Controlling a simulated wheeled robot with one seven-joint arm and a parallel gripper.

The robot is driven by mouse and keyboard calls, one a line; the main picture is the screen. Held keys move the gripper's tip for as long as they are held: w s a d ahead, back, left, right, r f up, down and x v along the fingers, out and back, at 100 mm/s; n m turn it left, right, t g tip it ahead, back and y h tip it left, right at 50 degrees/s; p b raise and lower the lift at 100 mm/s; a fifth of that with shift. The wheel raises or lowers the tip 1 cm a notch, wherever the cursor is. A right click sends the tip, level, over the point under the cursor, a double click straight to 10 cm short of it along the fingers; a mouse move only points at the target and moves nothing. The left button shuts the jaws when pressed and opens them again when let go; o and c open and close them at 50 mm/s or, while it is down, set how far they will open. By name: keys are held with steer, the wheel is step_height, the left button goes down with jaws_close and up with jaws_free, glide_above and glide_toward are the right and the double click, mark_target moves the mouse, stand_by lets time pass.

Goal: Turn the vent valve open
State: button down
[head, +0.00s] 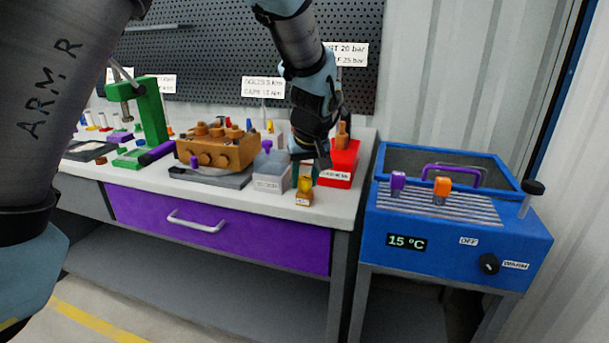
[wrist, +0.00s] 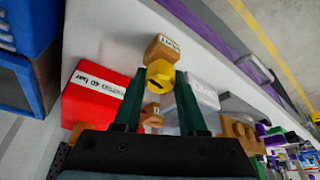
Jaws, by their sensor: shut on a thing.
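The vent valve looks to be the small orange-brown block (head: 304,199) with a yellow knob (head: 305,184) at the bench's front right corner. Its label is too small to read surely. In the wrist view the block (wrist: 162,50) lies just beyond my fingertips, and the yellow knob (wrist: 161,73) sits between them. My gripper (head: 304,174) points down over the valve. In the wrist view its two green fingers (wrist: 159,78) are shut on the yellow knob. The knob's lower side and exact turn angle are partly hidden.
A red labelled box (head: 341,163) and a clear grey bin (head: 271,170) stand close by the valve. An orange pump block (head: 217,148) and a green press (head: 150,112) are further left. A blue bath (head: 456,225) stands right of the bench across a narrow gap.

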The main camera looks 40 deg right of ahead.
steer(key=shift+n+y+p, duration=0.5)
steer(key=shift+n+p, duration=0.05)
steer(key=shift+n, duration=0.85)
steer(key=shift+c, duration=2.3)
jaws_free()
steer(key=d+b+v, duration=0.1)
steer(key=v, duration=0.9)
steer(key=shift+s+a+r, duration=0.25)
steer(key=shift+s+a, duration=0.05)
steer(key=shift+a, duration=0.2)
